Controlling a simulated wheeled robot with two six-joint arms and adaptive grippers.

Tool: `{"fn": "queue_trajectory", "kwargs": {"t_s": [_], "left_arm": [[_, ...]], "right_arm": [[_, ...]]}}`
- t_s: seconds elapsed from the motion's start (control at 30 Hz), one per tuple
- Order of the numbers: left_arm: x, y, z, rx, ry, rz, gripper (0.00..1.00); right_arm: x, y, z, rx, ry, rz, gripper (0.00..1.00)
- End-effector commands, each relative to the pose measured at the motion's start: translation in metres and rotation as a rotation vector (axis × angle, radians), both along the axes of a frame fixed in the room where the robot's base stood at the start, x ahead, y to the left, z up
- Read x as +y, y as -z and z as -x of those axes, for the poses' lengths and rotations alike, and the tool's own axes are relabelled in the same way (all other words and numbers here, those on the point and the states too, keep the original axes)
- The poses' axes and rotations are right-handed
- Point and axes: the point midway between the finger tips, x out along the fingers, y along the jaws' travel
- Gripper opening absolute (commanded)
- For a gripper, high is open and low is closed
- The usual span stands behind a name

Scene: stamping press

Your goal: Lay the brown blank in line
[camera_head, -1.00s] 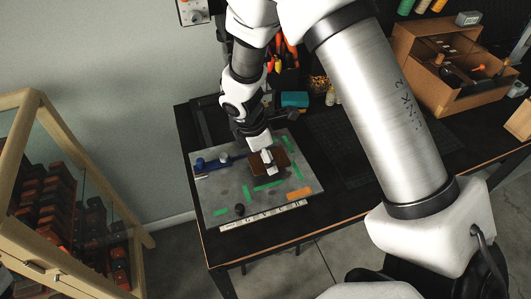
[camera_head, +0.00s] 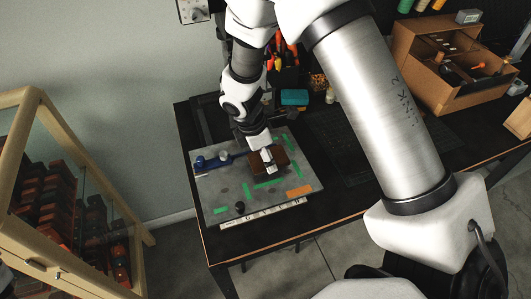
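The brown blank (camera_head: 283,156) is a flat brown block over the right part of a grey plate (camera_head: 226,183) on the black table. My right gripper (camera_head: 269,164) comes down from above and its pale fingers lie across the middle of the blank, hiding part of it. It appears shut on the blank. Whether the blank touches the plate or is just above it is hard to tell. Green strips (camera_head: 268,184) mark the plate around and in front of the blank. My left gripper is not in view.
A blue clamp-like tool (camera_head: 213,162), a dark knob (camera_head: 239,206) and an orange strip (camera_head: 299,191) are on the plate. A lettered white strip (camera_head: 262,214) runs along its front. A glass-sided wooden cabinet (camera_head: 18,150) stands left; a cardboard organiser (camera_head: 440,95) is at back right.

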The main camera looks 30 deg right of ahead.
Motion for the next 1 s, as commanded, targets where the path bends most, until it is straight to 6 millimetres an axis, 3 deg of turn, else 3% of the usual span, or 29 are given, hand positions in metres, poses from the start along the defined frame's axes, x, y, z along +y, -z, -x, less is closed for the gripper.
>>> {"fn": "queue_trajectory", "kwargs": {"t_s": [0.87, 0.9, 0.97, 1.0], "left_arm": [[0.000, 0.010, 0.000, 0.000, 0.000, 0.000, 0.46], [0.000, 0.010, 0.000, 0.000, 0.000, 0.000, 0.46], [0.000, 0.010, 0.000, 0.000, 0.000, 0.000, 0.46], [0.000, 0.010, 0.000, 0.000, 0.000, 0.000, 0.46]], "right_arm": [[0.000, 0.020, 0.000, 0.000, 0.000, 0.000, 0.47], [0.000, 0.020, 0.000, 0.000, 0.000, 0.000, 0.82], [0.000, 0.020, 0.000, 0.000, 0.000, 0.000, 1.00], [0.000, 0.020, 0.000, 0.000, 0.000, 0.000, 1.00]]}}
